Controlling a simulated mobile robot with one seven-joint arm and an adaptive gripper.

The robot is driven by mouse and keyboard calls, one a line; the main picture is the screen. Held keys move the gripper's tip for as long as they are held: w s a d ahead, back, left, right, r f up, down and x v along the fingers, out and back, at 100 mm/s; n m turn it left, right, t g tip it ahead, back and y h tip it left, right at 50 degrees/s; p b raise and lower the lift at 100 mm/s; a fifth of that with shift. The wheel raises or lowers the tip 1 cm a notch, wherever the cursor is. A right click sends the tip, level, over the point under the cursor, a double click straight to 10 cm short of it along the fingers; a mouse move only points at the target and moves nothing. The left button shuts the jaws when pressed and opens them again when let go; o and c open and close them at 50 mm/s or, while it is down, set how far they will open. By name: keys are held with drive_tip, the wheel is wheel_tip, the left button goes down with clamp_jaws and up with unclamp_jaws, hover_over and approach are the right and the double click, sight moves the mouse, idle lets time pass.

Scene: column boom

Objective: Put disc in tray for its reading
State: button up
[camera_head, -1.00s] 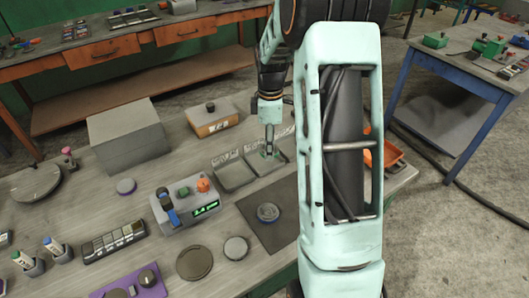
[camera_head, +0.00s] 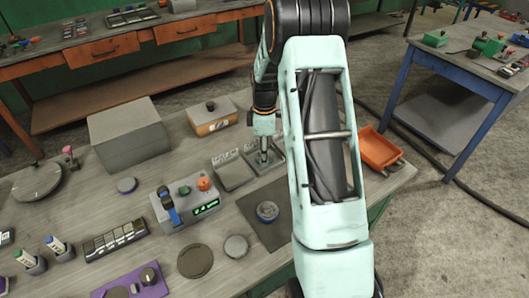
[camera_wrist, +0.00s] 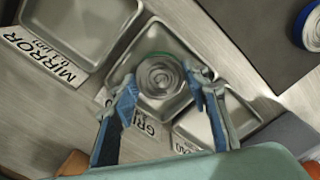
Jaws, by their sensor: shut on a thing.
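My gripper (camera_wrist: 163,82) points down over the middle tray (camera_wrist: 128,72), with a finger on each side of a round grey metal disc (camera_wrist: 160,75). It is shut on the disc, which shows ring marks and a green edge. The disc appears within the tray's outline; whether it touches the floor is unclear. The tray's label is partly hidden and starts with "GRI". The tray at left (camera_wrist: 62,12) is empty, with a "MIRROR" label (camera_wrist: 42,57). A third tray (camera_wrist: 190,128) is partly covered by a finger. In the head view my gripper (camera_head: 264,160) is over the trays.
A grey block (camera_head: 127,135) and a wooden box (camera_head: 213,118) stand behind. An orange bin (camera_head: 378,150) is at right.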

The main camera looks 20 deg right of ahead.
drive_tip(key=shift+f, duration=0.2)
drive_tip(key=o, duration=1.3)
drive_tip(key=shift+r, duration=0.1)
drive_tip(key=shift+o, duration=0.2)
wheel_tip(320, 180, up, 12)
drive_tip(key=shift+r, duration=0.2)
